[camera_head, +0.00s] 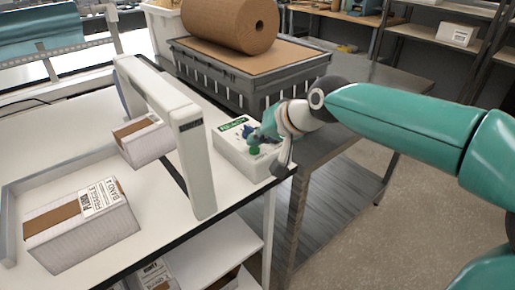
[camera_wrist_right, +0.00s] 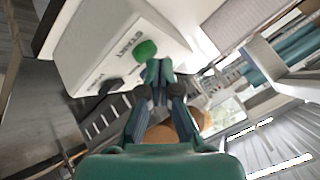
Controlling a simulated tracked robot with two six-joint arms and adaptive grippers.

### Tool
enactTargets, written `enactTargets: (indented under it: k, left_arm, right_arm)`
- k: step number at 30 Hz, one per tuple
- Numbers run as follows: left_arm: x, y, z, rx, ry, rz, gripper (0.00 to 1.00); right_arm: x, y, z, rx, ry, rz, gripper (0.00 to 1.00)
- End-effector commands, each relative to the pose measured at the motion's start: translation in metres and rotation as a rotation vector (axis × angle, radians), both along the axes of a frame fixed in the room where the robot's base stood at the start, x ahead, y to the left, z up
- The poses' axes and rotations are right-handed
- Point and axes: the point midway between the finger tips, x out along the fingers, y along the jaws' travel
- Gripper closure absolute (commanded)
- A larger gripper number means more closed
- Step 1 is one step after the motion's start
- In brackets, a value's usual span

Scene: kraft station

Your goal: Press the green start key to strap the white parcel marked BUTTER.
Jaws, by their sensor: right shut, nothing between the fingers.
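The green start key (camera_head: 254,149) sits on top of a white control box (camera_head: 232,160) at the table's right edge. In the right wrist view the green key (camera_wrist_right: 145,50) lies beside the word START. My right gripper (camera_head: 266,132) is shut and empty, its fingertips (camera_wrist_right: 159,68) very close to the key; I cannot tell whether they touch. A white parcel with a brown band (camera_head: 143,141) stands at the strapping arch (camera_head: 193,160); its label is too small to read. A second white parcel (camera_head: 85,238) with a FRAGILE label stands front left. I cannot read BUTTER on either. My left gripper is out of view.
A dark key (camera_wrist_right: 110,87) is also on the control box. A grey crate (camera_head: 215,78) carrying a brown paper roll (camera_head: 225,22) stands behind it. A grey table (camera_head: 375,80) is to the right. Shelves with parcels are below the white table.

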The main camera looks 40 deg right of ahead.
Motion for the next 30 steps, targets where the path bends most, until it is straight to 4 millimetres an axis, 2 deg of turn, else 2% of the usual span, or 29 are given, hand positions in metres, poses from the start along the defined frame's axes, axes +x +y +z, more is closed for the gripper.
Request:
enactTargets:
  k: [30]
  left_arm:
    - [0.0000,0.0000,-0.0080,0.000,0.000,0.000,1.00]
  right_arm:
    - [-0.0003,-0.0003,-0.0091,0.000,0.001,-0.001,1.00]
